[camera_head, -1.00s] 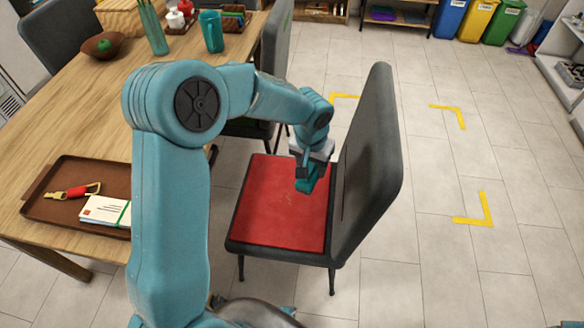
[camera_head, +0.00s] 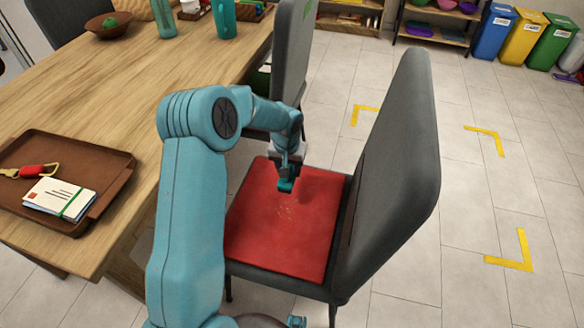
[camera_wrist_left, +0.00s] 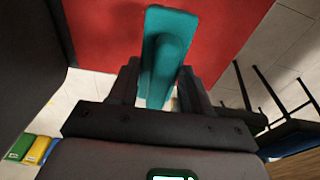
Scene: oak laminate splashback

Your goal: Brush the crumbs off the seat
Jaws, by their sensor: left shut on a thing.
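The chair's red seat (camera_head: 262,234) fills the middle of the head view, with its dark grey backrest (camera_head: 392,165) on the right. Small pale crumbs (camera_head: 287,210) lie near the middle of the seat. My left gripper (camera_head: 287,176) is above the far part of the seat, shut on a teal brush (camera_wrist_left: 166,45). The brush (camera_head: 286,186) points down beyond the crumbs; I cannot tell whether it touches the seat. The wrist view shows the brush between both fingers with the red seat behind it. My right gripper is not in view.
The wooden table (camera_head: 130,105) stands close on the left, with a brown tray (camera_head: 105,172) holding an envelope stack (camera_head: 58,198) and a red-handled item (camera_head: 35,171). Another grey chair (camera_head: 292,60) stands behind. Floor right of the chair is open, with yellow corner marks (camera_head: 520,250).

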